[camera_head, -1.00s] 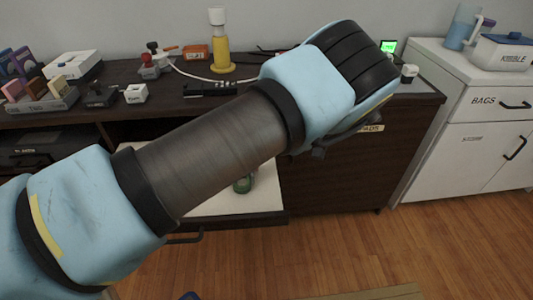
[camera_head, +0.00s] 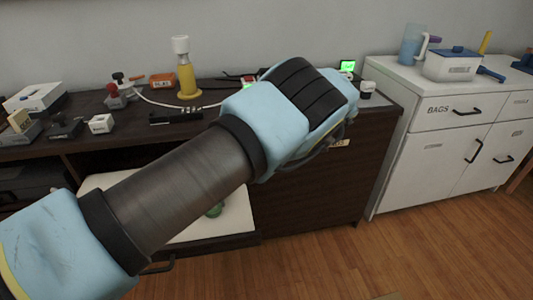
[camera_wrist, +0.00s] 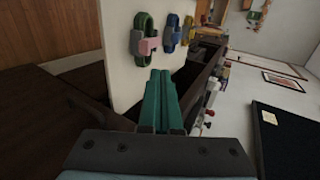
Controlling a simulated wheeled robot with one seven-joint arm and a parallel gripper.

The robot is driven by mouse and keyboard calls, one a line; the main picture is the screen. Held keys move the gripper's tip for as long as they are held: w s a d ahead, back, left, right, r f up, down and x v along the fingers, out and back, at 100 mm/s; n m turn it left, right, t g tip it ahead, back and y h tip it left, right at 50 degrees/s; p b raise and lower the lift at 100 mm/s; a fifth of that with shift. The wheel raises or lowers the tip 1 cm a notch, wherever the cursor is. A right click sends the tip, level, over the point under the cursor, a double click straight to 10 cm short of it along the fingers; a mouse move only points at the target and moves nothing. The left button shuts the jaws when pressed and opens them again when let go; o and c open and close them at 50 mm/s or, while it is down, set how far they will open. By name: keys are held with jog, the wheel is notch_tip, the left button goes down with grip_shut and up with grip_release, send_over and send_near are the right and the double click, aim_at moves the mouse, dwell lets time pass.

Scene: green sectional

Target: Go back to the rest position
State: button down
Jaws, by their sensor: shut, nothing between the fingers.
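My gripper (camera_wrist: 162,98) shows in the wrist view with its two green fingers together and nothing between them. In the head view my blue and grey arm reaches from the lower left up to the middle, and its end hides the gripper there. In the wrist view the fingers point toward a pale panel (camera_wrist: 117,60) that carries several looped items, among them a green loop with a pink clip (camera_wrist: 144,42). I cannot tell whether the fingers touch anything.
A dark cabinet (camera_head: 320,190) stands behind my arm, with a pulled-out white shelf (camera_head: 235,215) below its top. A yellow bottle (camera_head: 187,80) and a power strip (camera_head: 176,116) stand on top. A white cabinet (camera_head: 440,145) is to the right.

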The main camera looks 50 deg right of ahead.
jog(key=shift+s+d+r, duration=0.1)
jog(key=shift+d, duration=0.05)
jog(key=w+a+r+n+g+h+p, duration=0.1)
jog(key=w+a+r+g+p, duration=0.15)
jog(key=w+a, duration=0.5)
jog(key=w+a+r+n+g+p, duration=0.1)
jog(key=w+a+r+g, duration=0.25)
jog(key=w, duration=0.75)
jog(key=w+a+r+n+g+h+p, duration=0.1)
jog(key=w+a+r+h, duration=0.15)
jog(key=a, duration=0.45)
jog(key=w+a+r+g+h+p, duration=0.15)
jog(key=w+a, duration=0.25)
jog(key=a, duration=0.4)
jog(key=a+r+n+h+p, duration=0.1)
jog(key=a+r, duration=0.1)
jog(key=a, duration=0.3)
jog(key=s+a+r+h, duration=0.1)
jog(key=a+r, duration=0.2)
jog(key=a, duration=0.3)
jog(key=a+r+n+h+p, duration=0.1)
jog(key=a+r, duration=0.1)
jog(key=a, duration=0.3)
jog(key=s+a+r+n+t+h+p, duration=0.1)
jog(key=s+a+r+t+p, duration=0.1)
jog(key=s+a, duration=0.6)
jog(key=a+r, duration=0.1)
jog(key=a, duration=0.3)
jog(key=shift+s+n+h, duration=0.15)
jog(key=shift+n+h, duration=0.15)
